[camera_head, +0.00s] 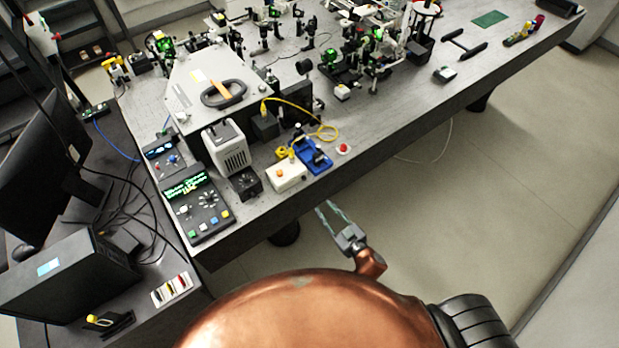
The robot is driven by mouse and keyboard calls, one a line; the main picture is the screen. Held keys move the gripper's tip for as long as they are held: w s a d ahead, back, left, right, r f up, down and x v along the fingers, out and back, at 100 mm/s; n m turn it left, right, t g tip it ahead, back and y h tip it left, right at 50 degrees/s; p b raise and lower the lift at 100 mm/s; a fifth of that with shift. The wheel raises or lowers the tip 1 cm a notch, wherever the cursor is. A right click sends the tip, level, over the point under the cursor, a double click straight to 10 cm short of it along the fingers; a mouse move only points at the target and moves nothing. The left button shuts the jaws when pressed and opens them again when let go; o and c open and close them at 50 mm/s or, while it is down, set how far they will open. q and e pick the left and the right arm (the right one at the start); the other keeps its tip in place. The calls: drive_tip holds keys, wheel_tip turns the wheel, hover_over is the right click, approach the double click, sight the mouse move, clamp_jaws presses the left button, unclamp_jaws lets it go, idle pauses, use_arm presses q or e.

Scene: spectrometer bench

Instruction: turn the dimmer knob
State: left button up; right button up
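A small black box with a round dial (247,184) stands near the front edge of the bench, in front of a white vented lamp housing (232,155). It looks like the dimmer knob, but its markings are too small to read. My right gripper (326,207) is beyond the bench's front edge, over the floor in the picture, to the right of the dial box and apart from it. Its two thin fingers are spread with nothing between them. My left gripper is not in view.
A control unit with a green display (197,208) sits left of the dial box. A white box with an orange button (286,175) and a blue device (312,155) stand to the right. Optics crowd the back of the bench. Floor (480,200) in front is clear.

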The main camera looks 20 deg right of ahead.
drive_tip(key=n+t+y, duration=0.1)
approach(305, 179)
drive_tip(key=x, duration=0.3)
drive_tip(key=p+x, duration=0.1)
drive_tip(key=x, duration=0.3)
drive_tip(key=shift+w+a+f, duration=0.1)
drive_tip(key=shift+w+f, duration=0.15)
drive_tip(key=shift+w, duration=0.05)
drive_tip(key=shift+w+a, duration=0.1)
drive_tip(key=shift+w, duration=0.25)
drive_tip(key=shift+c, duration=0.3)
clamp_jaws()
